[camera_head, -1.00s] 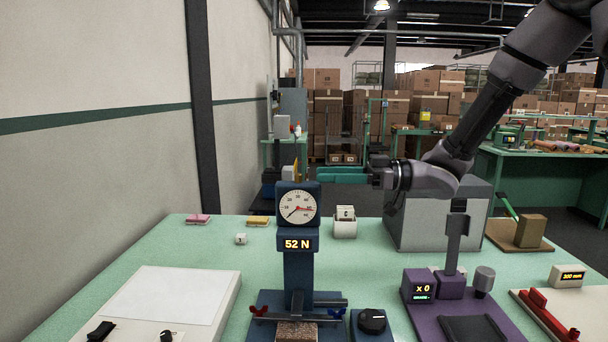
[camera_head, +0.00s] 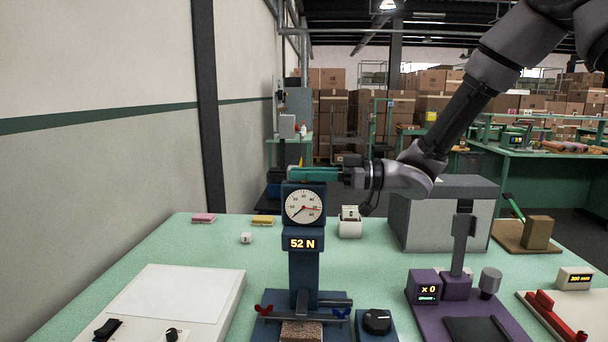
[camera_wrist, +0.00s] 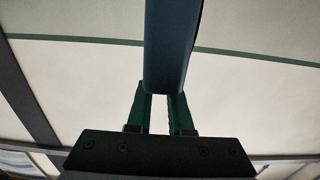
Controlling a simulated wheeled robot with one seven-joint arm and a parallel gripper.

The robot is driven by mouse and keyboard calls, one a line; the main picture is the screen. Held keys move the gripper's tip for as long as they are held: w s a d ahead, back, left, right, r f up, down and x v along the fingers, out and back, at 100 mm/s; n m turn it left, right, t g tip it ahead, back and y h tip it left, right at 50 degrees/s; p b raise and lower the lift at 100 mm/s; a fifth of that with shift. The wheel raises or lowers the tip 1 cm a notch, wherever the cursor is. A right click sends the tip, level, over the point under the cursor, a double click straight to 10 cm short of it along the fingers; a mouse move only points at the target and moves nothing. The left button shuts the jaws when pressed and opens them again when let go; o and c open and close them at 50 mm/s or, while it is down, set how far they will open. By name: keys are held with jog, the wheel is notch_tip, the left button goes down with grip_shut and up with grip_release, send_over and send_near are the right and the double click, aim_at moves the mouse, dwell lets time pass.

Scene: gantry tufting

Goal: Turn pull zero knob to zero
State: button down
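The blue pull gauge (camera_head: 305,265) stands on the table with a round white dial (camera_head: 304,207) and a display reading 52 N (camera_head: 302,244). A black round knob (camera_head: 377,321) sits on a small blue block at the gauge's right foot; I take it as the pull zero knob. My gripper (camera_head: 292,173) has green fingers pointing left, just above the gauge's top in the picture, far above the knob. In the wrist view the fingers (camera_wrist: 160,100) stand apart with a gap and nothing seen held. A dark blue body (camera_wrist: 172,45) hides part of the fingers there.
A purple fixture (camera_head: 453,286) reading x 0 stands at right, a grey box (camera_head: 445,225) behind it. Red and blue wing screws (camera_head: 264,309) flank the gauge's foot.

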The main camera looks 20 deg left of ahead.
jog(key=shift+m+t, duration=0.4)
jog(key=shift+t, duration=0.2)
jog(key=m+t, duration=0.1)
jog(key=t, duration=0.1)
jog(key=m+t, duration=0.2)
jog(key=t, duration=0.1)
jog(key=shift+s+m+t+y, duration=0.1)
jog(key=shift+m+t+y, duration=0.2)
jog(key=shift+y, duration=0.1)
jog(key=m+t+h, duration=0.1)
jog(key=m+t, duration=0.1)
jog(key=t, duration=0.1)
jog(key=m+t, duration=0.2)
jog(key=t, duration=0.1)
jog(key=shift+s+f+t+h, duration=0.1)
jog(key=shift+s+t+h, duration=0.05)
jog(key=shift+t+h, duration=0.2)
jog(key=m+t+h, duration=0.2)
jog(key=t, duration=0.1)
jog(key=m+t+h, duration=0.3)
jog(key=shift+a+m+t+h, duration=0.15)
jog(key=shift+m+t+h, duration=0.1)
jog(key=shift+m, duration=0.05)
jog(key=shift+w+m+t+h, duration=0.1)
jog(key=shift+m+t+h, duration=0.6)
jog(key=shift+m+h, duration=0.45)
jog(key=shift+w+m+t+h, duration=0.1)
jog(key=shift+m+t+h, duration=0.7)
jog(key=shift+h, duration=0.65)
